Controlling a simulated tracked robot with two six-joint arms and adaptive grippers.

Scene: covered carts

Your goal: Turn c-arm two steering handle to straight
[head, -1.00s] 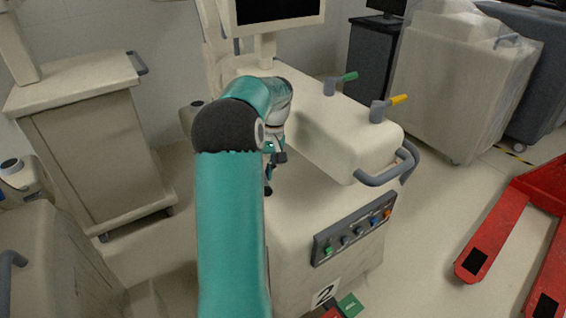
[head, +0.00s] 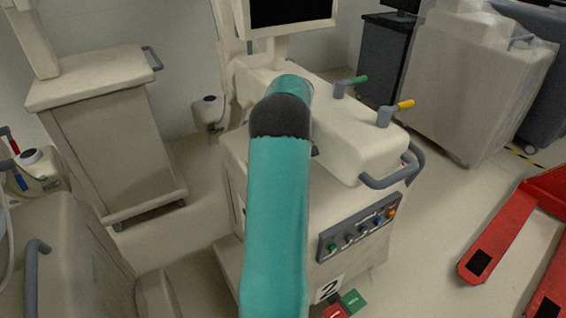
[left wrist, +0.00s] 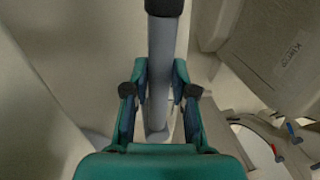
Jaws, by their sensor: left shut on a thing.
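C-arm two (head: 350,145) is the pale cart with a "2" label (head: 329,289) low on its front. In the left wrist view a grey steering handle bar (left wrist: 161,50) with a black end runs lengthwise between the fingers of my left gripper (left wrist: 160,92). The gripper is shut on this bar, one finger at each side. In the head view my teal arm hides the left gripper and the gripped handle. My right gripper is in neither view.
A green lever (head: 350,87) and a yellow lever (head: 395,112) stand on the cart top. A grey push bar (head: 390,180) and a button panel (head: 357,229) are at its front. Another pale cart (head: 120,145) is left. A red pallet jack (head: 500,235) lies right, past bare floor.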

